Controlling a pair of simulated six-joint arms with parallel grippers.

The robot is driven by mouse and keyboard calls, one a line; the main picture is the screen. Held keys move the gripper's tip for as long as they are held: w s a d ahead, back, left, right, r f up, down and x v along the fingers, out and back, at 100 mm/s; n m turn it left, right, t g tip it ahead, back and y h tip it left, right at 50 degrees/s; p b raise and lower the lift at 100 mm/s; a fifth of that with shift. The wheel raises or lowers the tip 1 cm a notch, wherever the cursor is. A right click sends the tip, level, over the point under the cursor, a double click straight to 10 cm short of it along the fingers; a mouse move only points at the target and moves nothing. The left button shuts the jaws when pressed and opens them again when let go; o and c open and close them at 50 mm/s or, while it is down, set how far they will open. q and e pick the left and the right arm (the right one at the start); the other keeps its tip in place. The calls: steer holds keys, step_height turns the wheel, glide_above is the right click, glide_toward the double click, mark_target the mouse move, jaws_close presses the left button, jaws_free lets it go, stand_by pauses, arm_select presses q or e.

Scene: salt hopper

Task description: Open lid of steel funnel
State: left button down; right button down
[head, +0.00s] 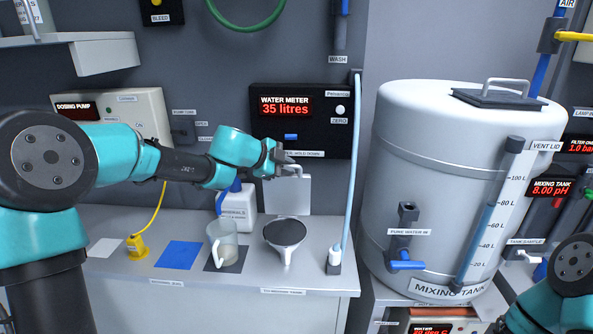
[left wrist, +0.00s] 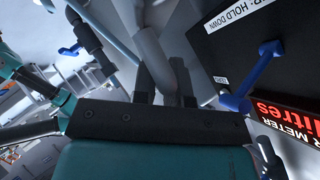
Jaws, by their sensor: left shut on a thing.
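The steel funnel (head: 286,251) stands on the bench with its dark round mouth showing. Its square pale lid (head: 291,197) stands upright behind and above the mouth. My left gripper (head: 283,163) is at the top of the lid and is shut on the lid's bent handle (head: 293,168). In the left wrist view the two dark fingers (left wrist: 162,85) are on either side of a grey bar (left wrist: 150,48). Whether the lid touches the funnel's rear rim is hard to tell. My right gripper is out of view; only part of my right arm shows at the lower right.
A clear jug (head: 223,246) stands left of the funnel, with a white minerals bottle (head: 239,205) behind it. The water meter panel (head: 300,118) is close behind my left gripper. A pale blue hose (head: 349,170) hangs at the right. The large mixing tank (head: 450,190) stands further right.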

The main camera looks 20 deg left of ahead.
arm_select(q)
steer(key=shift+w, duration=0.25)
steer(key=shift+d, duration=0.1)
stand_by(0.3)
steer(key=c, duration=1.2)
jaws_free()
steer(key=shift+o, duration=0.2)
steer(key=shift+f, duration=0.1)
steer(key=shift+s, duration=0.1)
steer(key=v, duration=1.7)
steer(key=shift+a+r, duration=0.25)
steer(key=shift+r, duration=0.35)
steer(key=shift+w, duration=0.2)
